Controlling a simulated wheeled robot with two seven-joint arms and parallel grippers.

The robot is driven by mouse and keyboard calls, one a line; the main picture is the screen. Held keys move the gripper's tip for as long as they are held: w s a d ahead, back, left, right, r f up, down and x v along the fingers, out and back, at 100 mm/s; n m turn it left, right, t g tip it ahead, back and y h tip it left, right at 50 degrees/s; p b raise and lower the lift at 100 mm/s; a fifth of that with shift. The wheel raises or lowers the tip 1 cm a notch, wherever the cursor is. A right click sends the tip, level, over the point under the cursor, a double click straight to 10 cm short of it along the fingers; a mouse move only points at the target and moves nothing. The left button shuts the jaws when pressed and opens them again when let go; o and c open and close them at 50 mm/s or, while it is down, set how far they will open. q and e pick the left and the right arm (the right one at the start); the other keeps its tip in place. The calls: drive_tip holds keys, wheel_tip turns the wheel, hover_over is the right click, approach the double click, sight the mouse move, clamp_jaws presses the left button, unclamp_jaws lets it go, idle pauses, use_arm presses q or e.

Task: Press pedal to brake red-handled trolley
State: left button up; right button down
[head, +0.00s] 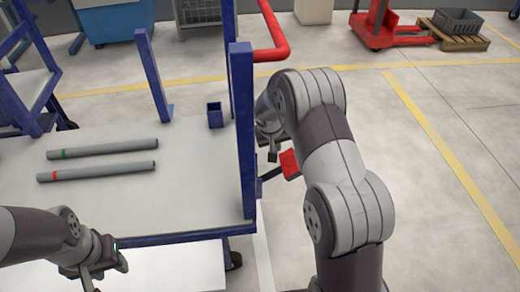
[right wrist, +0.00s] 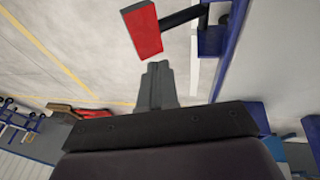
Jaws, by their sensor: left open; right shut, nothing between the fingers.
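The trolley has a white deck (head: 195,185), blue posts and a red handle (head: 275,40) at its far right. A red pedal (head: 290,163) sticks out on a dark arm from the trolley's right side. In the right wrist view the pedal (right wrist: 143,30) shows just beyond my right gripper (right wrist: 157,75). That gripper is shut and empty; whether it touches the pedal cannot be told. In the head view my right gripper (head: 272,154) is beside the pedal, partly hidden by my arm. My left gripper (head: 98,284) is open and empty at the lower left, near the deck's front edge.
Two grey pipes, one green-banded (head: 105,148) and one red-banded (head: 100,171), lie on the deck. A tall blue post (head: 242,130) stands close to my right arm. Open floor (head: 440,200) lies right. A red pallet jack (head: 375,28) stands far back.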

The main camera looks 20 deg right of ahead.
drive_tip(key=shift+w+r+m, duration=0.35)
drive_tip(key=shift+r+m, duration=0.05)
drive_tip(key=shift+r, duration=0.05)
drive_tip(key=b, duration=0.4)
approach(286, 164)
wheel_tip(286, 164, down, 3)
drive_tip(key=w, duration=0.2)
drive_tip(key=shift+s+d+f+b, duration=0.1)
drive_tip(key=shift+d+f+b, duration=0.15)
drive_tip(key=shift+f+b, duration=0.3)
drive_tip(key=shift+s+d+f+b, duration=0.1)
drive_tip(key=shift+d+f+b, duration=0.25)
drive_tip(key=shift+f, duration=0.25)
drive_tip(key=shift+d+f, duration=0.15)
drive_tip(key=shift+f, duration=0.1)
drive_tip(key=shift+s, duration=0.1)
